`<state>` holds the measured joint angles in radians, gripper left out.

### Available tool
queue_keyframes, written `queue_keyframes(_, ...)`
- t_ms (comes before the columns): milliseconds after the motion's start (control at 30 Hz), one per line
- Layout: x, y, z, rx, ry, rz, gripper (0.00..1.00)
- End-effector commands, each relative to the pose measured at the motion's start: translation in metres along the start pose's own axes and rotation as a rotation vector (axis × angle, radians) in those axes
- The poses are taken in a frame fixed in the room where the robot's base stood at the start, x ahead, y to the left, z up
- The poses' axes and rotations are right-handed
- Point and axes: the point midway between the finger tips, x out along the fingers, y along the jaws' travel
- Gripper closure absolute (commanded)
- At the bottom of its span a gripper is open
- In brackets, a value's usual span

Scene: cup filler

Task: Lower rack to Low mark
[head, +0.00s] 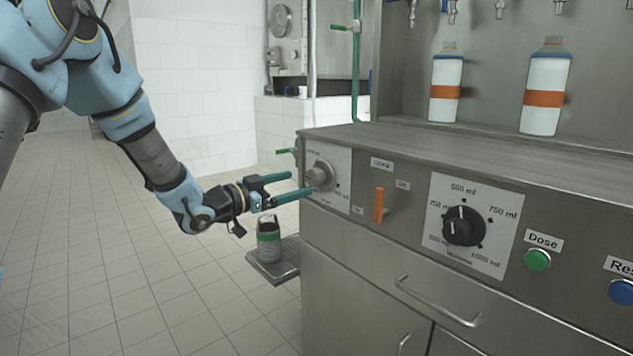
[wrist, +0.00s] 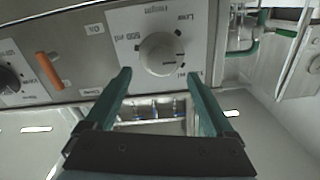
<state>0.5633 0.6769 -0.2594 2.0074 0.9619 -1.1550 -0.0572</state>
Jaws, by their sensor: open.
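The round light-grey height knob (head: 320,176) sits on a pale plate at the left end of the machine's front. It shows large in the wrist view (wrist: 163,53), where that view is turned over. A label that looks like Low stands at the knob's upper right there, and a dark mark shows on the knob's right side; its exact setting is hard to read. My gripper (head: 302,184) is open, its teal fingertips just in front of the knob. In the wrist view the fingertips (wrist: 158,75) lie either side of the knob's near edge, apparently not gripping it.
A metal tray (head: 285,272) bearing a grey-green container (head: 268,240) is low beside the machine. An orange switch (head: 379,205), a black volume knob (head: 463,226) and a green Dose button (head: 537,260) lie to the right. Open tiled floor is at left.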

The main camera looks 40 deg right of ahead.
Motion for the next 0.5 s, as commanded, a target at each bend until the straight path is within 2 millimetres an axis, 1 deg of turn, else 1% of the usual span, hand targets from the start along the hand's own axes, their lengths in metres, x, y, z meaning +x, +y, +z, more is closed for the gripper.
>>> queue_keyframes(33, 0.011, 0.001, 0.000, 0.000, 0.001, 0.003, 0.11)
queue_keyframes(200, 0.041, 0.001, 0.000, -0.001, 0.001, 0.001, 0.11)
queue_keyframes(300, 0.054, 0.000, 0.000, -0.001, 0.000, 0.000, 0.11)
queue_keyframes(500, 0.067, 0.000, 0.001, -0.002, -0.002, -0.001, 0.11)
